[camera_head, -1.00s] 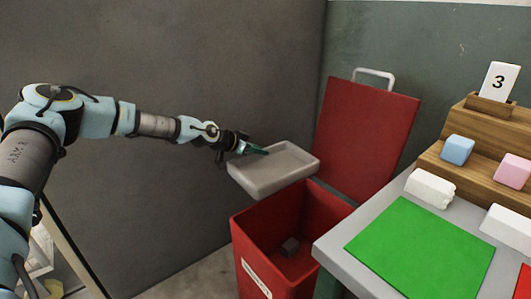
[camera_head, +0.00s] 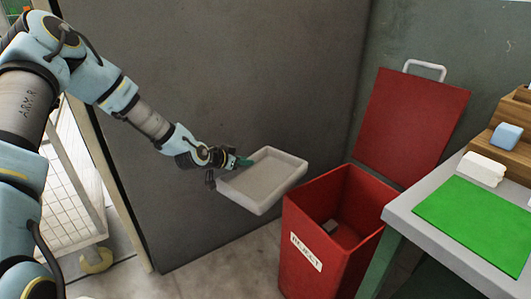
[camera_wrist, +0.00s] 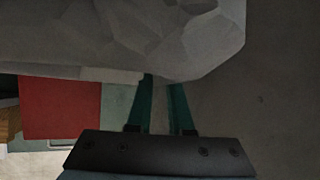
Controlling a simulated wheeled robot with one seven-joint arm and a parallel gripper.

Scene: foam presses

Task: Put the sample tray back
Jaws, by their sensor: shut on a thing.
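The sample tray (camera_head: 262,180) is a shallow, light grey, empty tray with a raised rim. In the head view it hangs in the air, slightly tilted, left of the red bin. My gripper (camera_head: 242,162) is shut on the tray's left rim. In the wrist view the tray (camera_wrist: 150,35) fills the top of the picture, and the two teal fingers of my gripper (camera_wrist: 160,85) reach up to its edge. The fingertips are hidden there.
A red bin (camera_head: 303,251) labelled REJECT stands open with a dark block (camera_head: 329,227) inside; its lid (camera_head: 411,124) is raised behind. A grey table (camera_head: 412,200) with a green mat (camera_head: 478,221) and a white block (camera_head: 480,169) is at right. A white wire cart (camera_head: 66,205) stands at left.

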